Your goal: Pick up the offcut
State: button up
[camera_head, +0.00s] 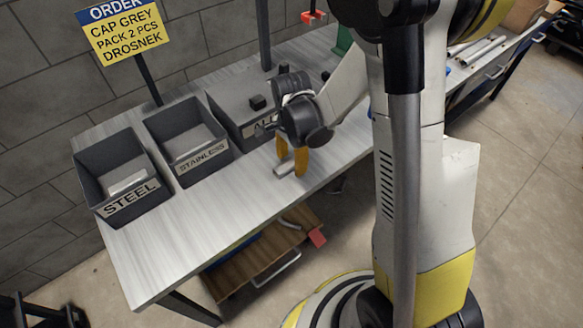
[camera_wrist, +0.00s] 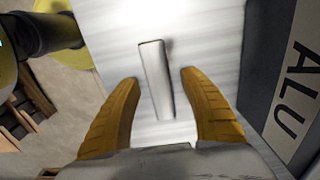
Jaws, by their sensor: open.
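The offcut (camera_wrist: 154,75) is a short, narrow grey metal piece lying flat on the bench in the wrist view. In the head view the offcut (camera_head: 283,170) shows in part near the bench's front edge, below my fingers. My gripper (camera_head: 292,166) points down at it with its two yellow fingers apart. In the wrist view my gripper (camera_wrist: 160,80) has one finger on each side of the offcut's line, with visible gaps and no contact seen. The exact height of the fingertips above the bench is hard to tell.
Grey bins marked STEEL (camera_head: 130,204), STAINLESS (camera_head: 204,165) and ALU (camera_head: 235,118) stand along the bench (camera_head: 215,225). The ALU bin wall (camera_wrist: 262,75) is close on the right in the wrist view. An order sign (camera_head: 124,30) rises behind. The bench's front left is clear.

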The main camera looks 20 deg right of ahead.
aim_at(292, 162)
grip_shut()
dwell(0.4)
notch_tip(292, 162, up, 5)
jog(key=p, duration=0.3)
jog(key=shift+s+f, duration=0.1)
jog(key=shift+f, duration=0.05)
jog(key=s+d+r+p, duration=0.1)
jog(key=s+r+p, duration=0.2)
jog(key=s+r, duration=0.3)
jog(key=s, duration=0.5)
jog(key=shift+s+p, duration=0.25)
jog(key=shift+p, duration=0.05)
